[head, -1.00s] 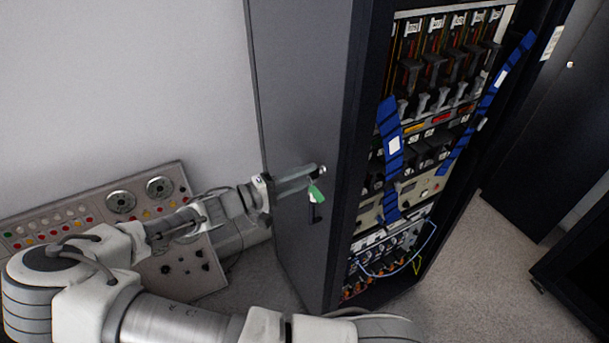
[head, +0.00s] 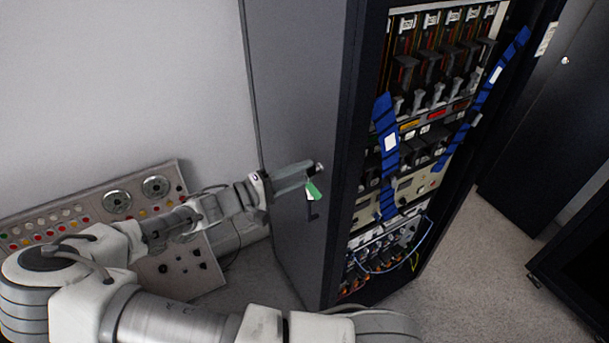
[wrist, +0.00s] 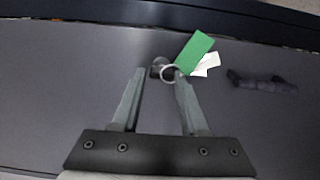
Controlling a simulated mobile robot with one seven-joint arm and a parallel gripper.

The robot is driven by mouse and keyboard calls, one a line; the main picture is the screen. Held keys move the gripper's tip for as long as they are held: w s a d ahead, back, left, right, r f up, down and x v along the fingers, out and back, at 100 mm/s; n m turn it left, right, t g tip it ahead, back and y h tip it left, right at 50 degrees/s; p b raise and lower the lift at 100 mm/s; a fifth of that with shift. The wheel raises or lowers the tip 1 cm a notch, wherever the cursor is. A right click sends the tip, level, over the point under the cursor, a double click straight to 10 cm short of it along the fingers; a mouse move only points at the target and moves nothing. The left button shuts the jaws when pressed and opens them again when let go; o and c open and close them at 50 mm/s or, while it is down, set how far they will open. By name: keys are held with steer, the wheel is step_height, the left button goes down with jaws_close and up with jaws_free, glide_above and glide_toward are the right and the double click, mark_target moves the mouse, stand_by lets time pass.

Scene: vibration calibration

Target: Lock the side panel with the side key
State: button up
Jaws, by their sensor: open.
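The grey side panel (head: 295,95) of the tall rack faces my arm. The side key (wrist: 160,66) sits at the panel, with a ring and a green tag (wrist: 195,52) and a white tag (wrist: 207,65) hanging from it. The green tag also shows in the head view (head: 314,191). My gripper (wrist: 158,72) is open, its two fingers pointing at the panel on either side of the key. The right fingertip is close to the ring; I cannot tell whether they touch. A dark handle (wrist: 262,82) is on the panel beside the key.
The rack's open front (head: 420,150) holds modules, blue straps and cables, right of the panel. A control console (head: 110,215) with dials and buttons stands at left against the wall. Dark cabinets (head: 535,130) stand at right. Grey floor (head: 470,285) lies clear between.

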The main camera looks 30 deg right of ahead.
steer(key=shift+a+f, duration=0.1)
steer(key=shift+f, duration=0.25)
